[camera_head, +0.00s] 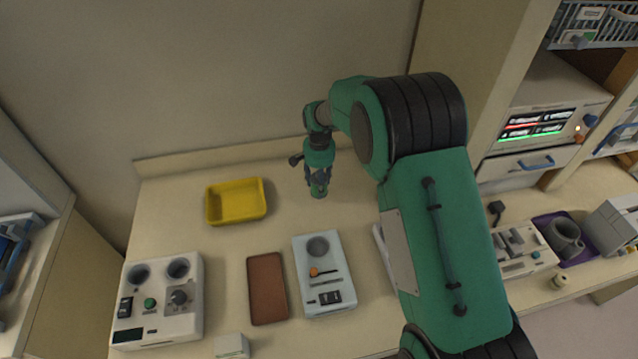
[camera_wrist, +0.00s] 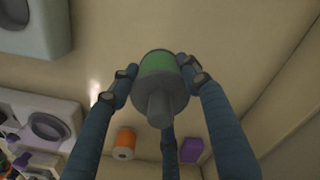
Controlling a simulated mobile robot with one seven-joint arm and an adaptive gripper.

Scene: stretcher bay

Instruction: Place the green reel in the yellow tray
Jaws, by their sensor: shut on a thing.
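The green reel (camera_wrist: 157,66) is held between the fingers of my gripper (camera_wrist: 160,85) in the wrist view, with a grey hub and stem pointing toward the camera. In the head view my gripper (camera_head: 318,190) is above the counter, to the right of the yellow tray (camera_head: 238,218), and the reel is small and mostly hidden there. The yellow tray is empty and lies near the back of the counter. My gripper is apart from the tray.
A white device (camera_head: 323,274) with an orange knob, a brown pad (camera_head: 267,288) and a white control box (camera_head: 158,298) stand on the front of the counter. In the wrist view an orange spool (camera_wrist: 124,144) and a purple block (camera_wrist: 192,150) show. Counter between tray and gripper is clear.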

